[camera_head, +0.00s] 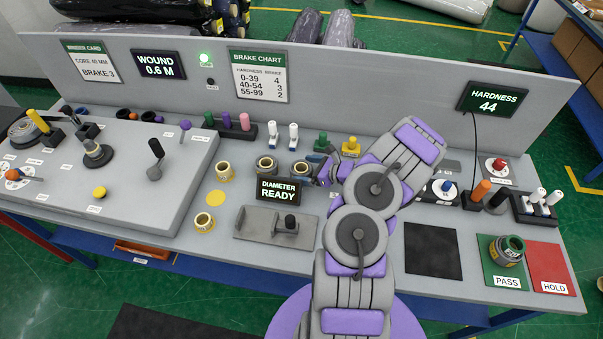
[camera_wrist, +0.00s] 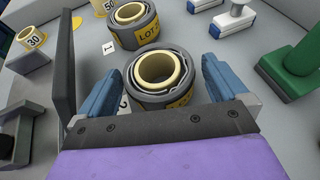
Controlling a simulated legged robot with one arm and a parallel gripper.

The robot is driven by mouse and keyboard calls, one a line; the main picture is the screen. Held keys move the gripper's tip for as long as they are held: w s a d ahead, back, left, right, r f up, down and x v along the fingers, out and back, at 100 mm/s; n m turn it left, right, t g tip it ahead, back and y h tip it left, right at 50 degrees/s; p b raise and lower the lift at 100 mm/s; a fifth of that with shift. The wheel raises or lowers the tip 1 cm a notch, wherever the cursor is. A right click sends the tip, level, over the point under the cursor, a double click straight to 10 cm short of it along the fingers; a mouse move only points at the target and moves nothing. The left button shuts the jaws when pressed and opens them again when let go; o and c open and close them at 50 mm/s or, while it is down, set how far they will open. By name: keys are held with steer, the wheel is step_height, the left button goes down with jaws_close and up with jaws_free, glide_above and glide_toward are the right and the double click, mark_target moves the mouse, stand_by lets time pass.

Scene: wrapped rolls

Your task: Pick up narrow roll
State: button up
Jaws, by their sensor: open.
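My gripper (camera_wrist: 162,78) is open in the wrist view, with blue fingers on both sides of a dark wrapped roll (camera_wrist: 146,96) with a cream core and a yellow label. A gap shows at the right finger; contact at the left is unclear. A second dark roll (camera_wrist: 146,33), labelled LOT, sits just beyond, beside a tag marked 1. In the head view, my gripper (camera_head: 326,170) is beside the dark roll (camera_head: 300,170), partly hidden by my arm. The other dark roll (camera_head: 266,167) stands to its left. I cannot tell which roll is narrower.
Yellow cores (camera_head: 222,172) (camera_head: 203,222) stand left of the rolls. A diameter display (camera_head: 279,190) stands in front. A dark roll (camera_head: 507,250) sits on the PASS pad (camera_head: 507,281); the HOLD pad (camera_head: 550,266) is empty.

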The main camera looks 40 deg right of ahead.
steer(key=shift+x, duration=1.1)
steer(key=c, duration=1)
steer(key=shift+r, duration=0.1)
